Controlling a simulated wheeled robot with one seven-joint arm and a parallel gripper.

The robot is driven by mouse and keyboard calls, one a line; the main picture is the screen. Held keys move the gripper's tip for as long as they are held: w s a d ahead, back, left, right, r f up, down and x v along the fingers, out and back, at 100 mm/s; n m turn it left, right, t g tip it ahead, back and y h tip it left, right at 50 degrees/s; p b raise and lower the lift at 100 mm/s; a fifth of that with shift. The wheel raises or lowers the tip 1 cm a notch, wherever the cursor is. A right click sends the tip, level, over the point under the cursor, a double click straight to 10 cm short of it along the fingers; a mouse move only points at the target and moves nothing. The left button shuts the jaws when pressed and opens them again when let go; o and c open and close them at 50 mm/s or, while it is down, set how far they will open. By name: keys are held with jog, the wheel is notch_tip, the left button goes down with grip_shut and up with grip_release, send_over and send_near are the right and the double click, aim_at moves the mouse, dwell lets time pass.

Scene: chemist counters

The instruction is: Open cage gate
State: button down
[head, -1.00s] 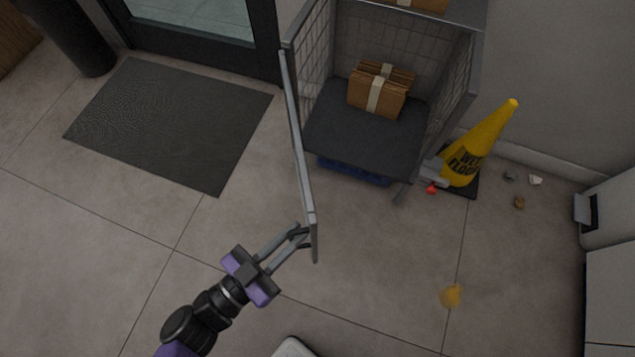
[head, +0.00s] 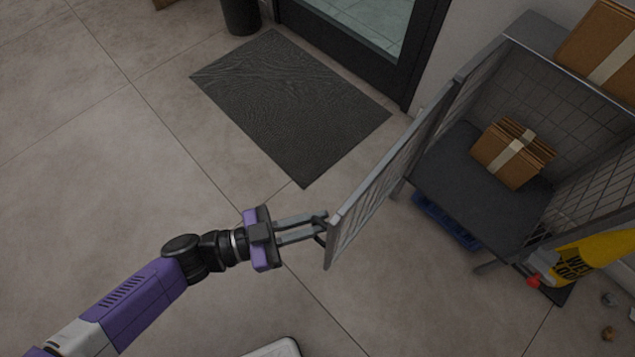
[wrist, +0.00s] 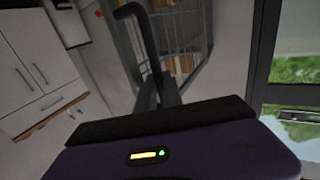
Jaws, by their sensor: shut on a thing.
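The cage gate (head: 385,185) is a grey wire-mesh panel that stands swung out from the front left of the cage (head: 520,95). The cage holds a strapped stack of brown cardboard (head: 513,152) on a dark platform. My gripper (head: 322,226) is at the gate's free edge, its fingers shut on it. In the wrist view the dark fingers (wrist: 158,92) reach ahead, with a bent dark bar above them and the cage (wrist: 178,40) behind. The exact contact point is too small to make out.
A dark floor mat (head: 290,105) lies left of the gate, before a glass door (head: 365,30). A box (head: 600,45) sits on top of the cage. The floor at left is clear.

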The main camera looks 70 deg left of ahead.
jog(key=c, duration=1.5)
grip_release()
jog(key=shift+s, duration=0.15)
jog(key=s, duration=0.5)
jog(key=s+a+p, duration=0.1)
jog(key=s, duration=0.1)
jog(key=shift+s, duration=0.3)
jog(key=shift+d, duration=0.1)
